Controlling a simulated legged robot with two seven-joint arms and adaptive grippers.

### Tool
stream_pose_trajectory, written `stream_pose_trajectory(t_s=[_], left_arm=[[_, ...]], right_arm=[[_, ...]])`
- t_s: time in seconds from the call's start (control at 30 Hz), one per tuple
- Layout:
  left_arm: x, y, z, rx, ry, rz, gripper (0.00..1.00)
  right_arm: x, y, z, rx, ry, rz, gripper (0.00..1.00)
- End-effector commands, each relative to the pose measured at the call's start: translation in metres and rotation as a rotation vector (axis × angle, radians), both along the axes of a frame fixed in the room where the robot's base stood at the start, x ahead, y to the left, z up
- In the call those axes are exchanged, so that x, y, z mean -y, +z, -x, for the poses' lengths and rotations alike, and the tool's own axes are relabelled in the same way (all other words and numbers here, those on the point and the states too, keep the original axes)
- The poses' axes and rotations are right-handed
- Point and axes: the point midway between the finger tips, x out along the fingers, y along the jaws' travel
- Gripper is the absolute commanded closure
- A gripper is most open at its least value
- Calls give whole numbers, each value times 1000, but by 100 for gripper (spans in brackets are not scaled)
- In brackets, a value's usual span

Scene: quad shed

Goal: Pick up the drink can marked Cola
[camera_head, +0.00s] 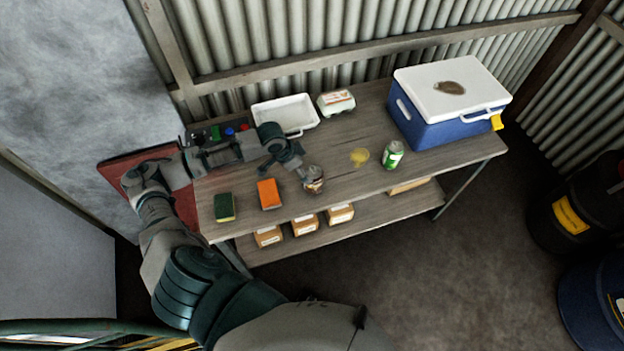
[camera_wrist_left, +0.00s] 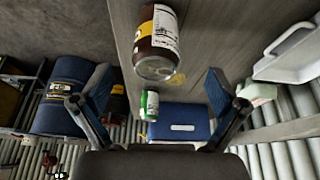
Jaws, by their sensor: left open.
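A brown can (camera_head: 314,183) with a white and yellow label stands near the front edge of the wooden table (camera_head: 345,200). It shows large in the left wrist view (camera_wrist_left: 160,38), close ahead of the fingers; I cannot read its marking. A green and white can (camera_head: 392,155) stands farther right on the table and shows smaller in the left wrist view (camera_wrist_left: 150,105). My left gripper (camera_head: 297,168) is open and empty, just left of the brown can, with its fingers (camera_wrist_left: 158,84) spread in the wrist view. My right gripper is not in view.
An orange box (camera_head: 269,194) and a dark green and yellow sponge (camera_head: 224,207) lie left of the brown can. A white tray (camera_head: 285,112), an egg carton (camera_head: 336,103) and a blue cooler (camera_head: 430,128) stand behind. A yellowish patch (camera_head: 359,157) lies between the cans.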

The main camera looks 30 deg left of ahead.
Motion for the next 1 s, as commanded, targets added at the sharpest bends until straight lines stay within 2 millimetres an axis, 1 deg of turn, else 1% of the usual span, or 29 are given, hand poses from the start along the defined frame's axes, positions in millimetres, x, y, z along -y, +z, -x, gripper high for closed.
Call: stream_pose_trajectory(t_s=[0.03, 0.1, 0.33, 0.5, 0.6, 0.7, 0.87, 0.9, 0.97, 1.0], left_arm=[[4, -8, -2, 1, -1, 1, 3], [6, -16, -6, 1, -1, 0, 3], [10, -33, -13, 1, 0, 2, 3], [16, -57, -26, 0, 0, 3, 3], [18, -67, -29, 1, 0, 2, 3], [19, -71, -30, 1, -1, 0, 3], [19, -71, -30, 2, -2, 1, 3], [20, -70, -30, 1, -2, 0, 8], [20, -70, -30, 2, -1, -1, 23], [21, -70, -30, 2, -1, -1, 33]], right_arm=[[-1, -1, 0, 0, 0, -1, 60], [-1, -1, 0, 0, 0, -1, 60], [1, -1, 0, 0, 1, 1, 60], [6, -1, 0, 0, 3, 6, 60], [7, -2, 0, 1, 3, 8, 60], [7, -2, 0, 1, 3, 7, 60], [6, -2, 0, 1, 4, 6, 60], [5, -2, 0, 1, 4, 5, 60], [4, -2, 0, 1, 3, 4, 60], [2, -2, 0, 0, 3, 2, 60]])
